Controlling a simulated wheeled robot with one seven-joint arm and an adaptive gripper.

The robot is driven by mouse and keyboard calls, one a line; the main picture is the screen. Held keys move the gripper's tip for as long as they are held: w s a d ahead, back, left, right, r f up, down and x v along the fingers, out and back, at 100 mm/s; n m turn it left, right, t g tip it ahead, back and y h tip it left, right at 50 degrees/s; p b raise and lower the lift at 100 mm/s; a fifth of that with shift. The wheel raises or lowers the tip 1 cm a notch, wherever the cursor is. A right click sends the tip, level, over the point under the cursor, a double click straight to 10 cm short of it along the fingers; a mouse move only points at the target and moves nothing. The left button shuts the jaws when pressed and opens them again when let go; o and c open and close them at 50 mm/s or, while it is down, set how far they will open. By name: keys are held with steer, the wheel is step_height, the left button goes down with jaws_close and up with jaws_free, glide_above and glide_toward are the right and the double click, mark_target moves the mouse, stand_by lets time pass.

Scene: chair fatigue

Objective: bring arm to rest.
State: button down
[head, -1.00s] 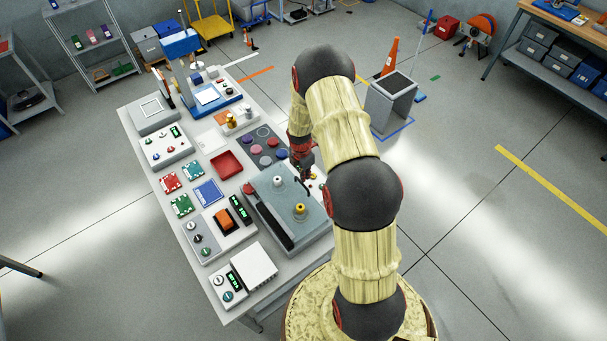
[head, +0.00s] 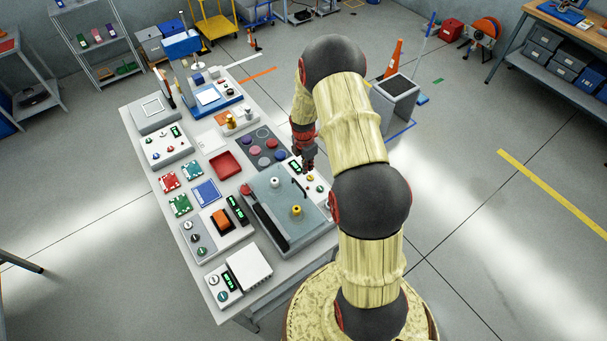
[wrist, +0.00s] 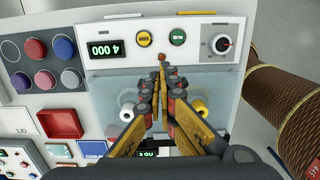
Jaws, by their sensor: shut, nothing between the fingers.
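My gripper (head: 307,163) is above the right edge of the table, beside the grey-blue device (head: 268,192) with a white knob and a yellow knob. In the wrist view my gripper (wrist: 160,66) is shut, with its fingertips together and nothing between them. It hangs over the device's clear plate (wrist: 105,95), in front of a panel (wrist: 190,42) with a display, a yellow button, a green button and a dial. My arm is bent, and its upper links cover part of the table's right side in the head view.
The table (head: 150,182) also bears a red tray (head: 226,165), coloured boards, discs and several control boxes. A grey bin (head: 396,100) and an orange cone (head: 394,58) stand on the floor behind my arm. The floor to the right is largely clear.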

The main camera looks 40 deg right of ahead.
steer(key=d+r+b, duration=0.1)
steer(key=d+r, duration=0.1)
steer(key=d, duration=0.3)
steer(key=shift+d+r, duration=0.35)
